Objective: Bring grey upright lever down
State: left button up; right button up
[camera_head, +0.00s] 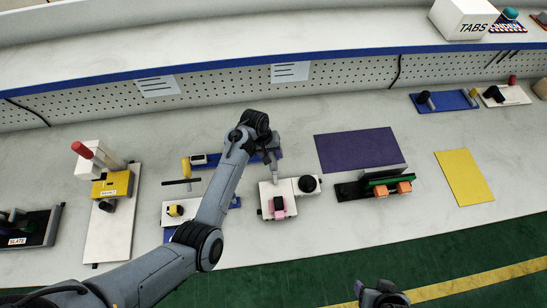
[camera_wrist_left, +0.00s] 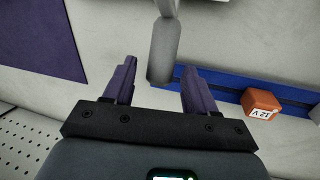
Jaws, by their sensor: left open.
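The grey lever (camera_head: 274,174) stands upright on a white fixture (camera_head: 293,207) that also carries a pink block and a black round knob. In the left wrist view the lever (camera_wrist_left: 163,45) comes in from the top, with its rounded end between the fingertips. My left gripper (camera_head: 266,152) is at the lever's upper end. In the wrist view its two purple fingers (camera_wrist_left: 157,82) are spread, with visible gaps to the lever on both sides. My right gripper (camera_head: 383,296) is at the bottom edge, away from the bench; its jaw state is unclear.
A blue strip with an orange block (camera_wrist_left: 262,103) lies close behind the lever. A purple mat (camera_head: 356,150) and a black fixture with orange blocks (camera_head: 376,186) stand to the right. My left arm hides part of the blue-based fixtures (camera_head: 172,208) at left.

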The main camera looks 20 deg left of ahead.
aim_at(273, 157)
pick_arm(q)
jog(key=shift+b+x, duration=0.3)
jog(key=shift+x, duration=1.5)
grip_shut()
